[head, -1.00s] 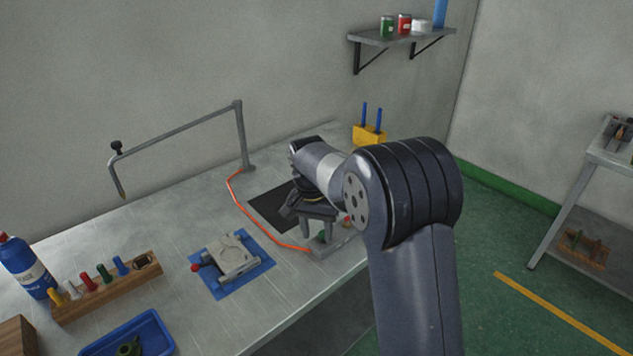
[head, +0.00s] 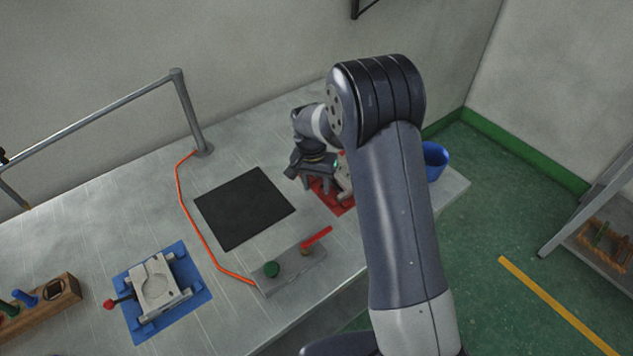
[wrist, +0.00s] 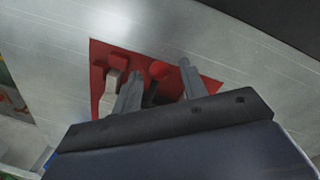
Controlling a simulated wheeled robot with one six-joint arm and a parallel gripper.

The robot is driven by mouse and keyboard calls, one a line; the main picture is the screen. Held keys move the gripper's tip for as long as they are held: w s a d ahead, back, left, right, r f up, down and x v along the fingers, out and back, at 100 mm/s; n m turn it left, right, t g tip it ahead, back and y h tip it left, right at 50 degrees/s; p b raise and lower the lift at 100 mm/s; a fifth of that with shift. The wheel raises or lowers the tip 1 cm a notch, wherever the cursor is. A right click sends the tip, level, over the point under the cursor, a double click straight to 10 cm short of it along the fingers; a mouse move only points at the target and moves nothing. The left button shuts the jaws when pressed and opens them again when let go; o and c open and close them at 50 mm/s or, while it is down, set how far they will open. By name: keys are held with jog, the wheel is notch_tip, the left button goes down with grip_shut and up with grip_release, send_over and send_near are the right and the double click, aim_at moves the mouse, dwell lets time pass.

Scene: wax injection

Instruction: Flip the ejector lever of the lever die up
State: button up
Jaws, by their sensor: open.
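A grey die (head: 344,178) stands on a red mat at the right of the bench, largely hidden behind my arm. In the wrist view, the red mat (wrist: 203,78) carries a pale grey block (wrist: 109,97) and a short dark lever (wrist: 151,94) with a red knob (wrist: 159,69). My gripper (head: 316,186) is open above the red mat. In the wrist view its two fingers (wrist: 161,74) appear on either side of the lever; contact cannot be told. A second die (head: 158,287) lies on a blue mat at left, with a red-knobbed rod (head: 110,304) pointing left.
A grey box (head: 291,270) with a green button and red handle sits at the bench's front edge. A blue container (head: 435,160) stands behind my arm.

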grip_shut()
jog(key=shift+r, duration=0.1)
dwell(0.3)
jog(key=shift+w+d+r+g+y+p, duration=0.1)
jog(key=shift+r+g+y+p, duration=0.2)
jog(key=shift+y, duration=0.25)
jog(key=shift+w+d+r+g+y+p, duration=0.1)
jog(key=shift+r+g+y+p, duration=0.2)
jog(key=shift+y, duration=0.25)
jog(key=shift+w+d+r+g+y, duration=0.15)
jog(key=shift+r+g+y, duration=0.1)
jog(key=shift+g+y, duration=0.3)
jog(key=shift+d+r+g+y, duration=0.15)
jog(key=shift+r+g+y, duration=0.15)
jog(key=shift+y, duration=0.35)
grip_release()
jog(key=shift+f, duration=0.1)
